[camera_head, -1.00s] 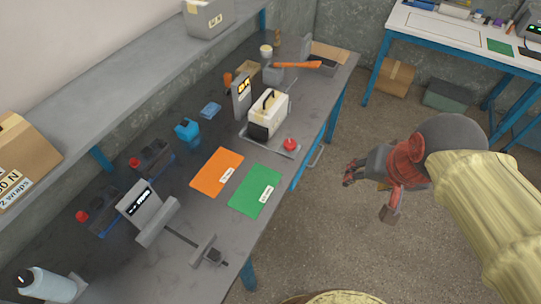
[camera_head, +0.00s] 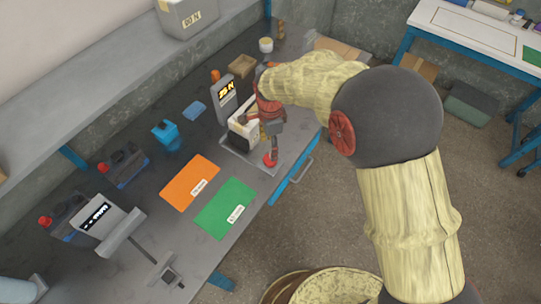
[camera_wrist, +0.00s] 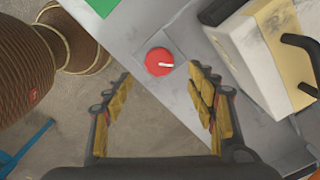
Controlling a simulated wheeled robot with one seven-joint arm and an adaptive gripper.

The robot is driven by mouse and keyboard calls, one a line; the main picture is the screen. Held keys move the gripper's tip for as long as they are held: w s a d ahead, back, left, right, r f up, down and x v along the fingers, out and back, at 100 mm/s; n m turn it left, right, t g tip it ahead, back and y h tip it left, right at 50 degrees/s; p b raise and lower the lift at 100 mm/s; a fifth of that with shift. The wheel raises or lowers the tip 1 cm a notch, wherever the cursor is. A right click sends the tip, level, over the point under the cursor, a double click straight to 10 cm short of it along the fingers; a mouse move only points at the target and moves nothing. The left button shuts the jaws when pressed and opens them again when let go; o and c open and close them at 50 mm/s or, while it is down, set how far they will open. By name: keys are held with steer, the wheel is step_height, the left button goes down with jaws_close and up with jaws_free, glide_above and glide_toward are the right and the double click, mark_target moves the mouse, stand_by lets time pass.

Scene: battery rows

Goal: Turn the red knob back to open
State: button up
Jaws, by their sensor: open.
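The red knob (camera_head: 269,161) sits at the near right corner of the grey plate on the bench. In the wrist view the red knob (camera_wrist: 156,60) is round, with a white pointer mark running from its middle towards the right. My gripper (camera_head: 271,140) is over the knob, pointing down. In the wrist view my gripper (camera_wrist: 160,78) has its yellow-padded fingers wide apart, one on each side of the knob. Nothing is held. I cannot tell how high the fingertips are above the knob.
A cream box with a black handle (camera_wrist: 262,50) stands close to the right finger. A display post (camera_head: 224,100) stands behind it. Green (camera_head: 225,209) and orange (camera_head: 189,182) sheets lie to the left. The bench edge is close to the knob, with open floor beyond.

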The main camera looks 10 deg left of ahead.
mark_target(270, 160)
step_height(270, 160, down, 7)
steer(key=shift+f+b, duration=0.1)
steer(key=shift+b, duration=0.75)
steer(key=shift+c, duration=0.5)
steer(key=c, duration=1.1)
steer(key=shift+o, duration=0.2)
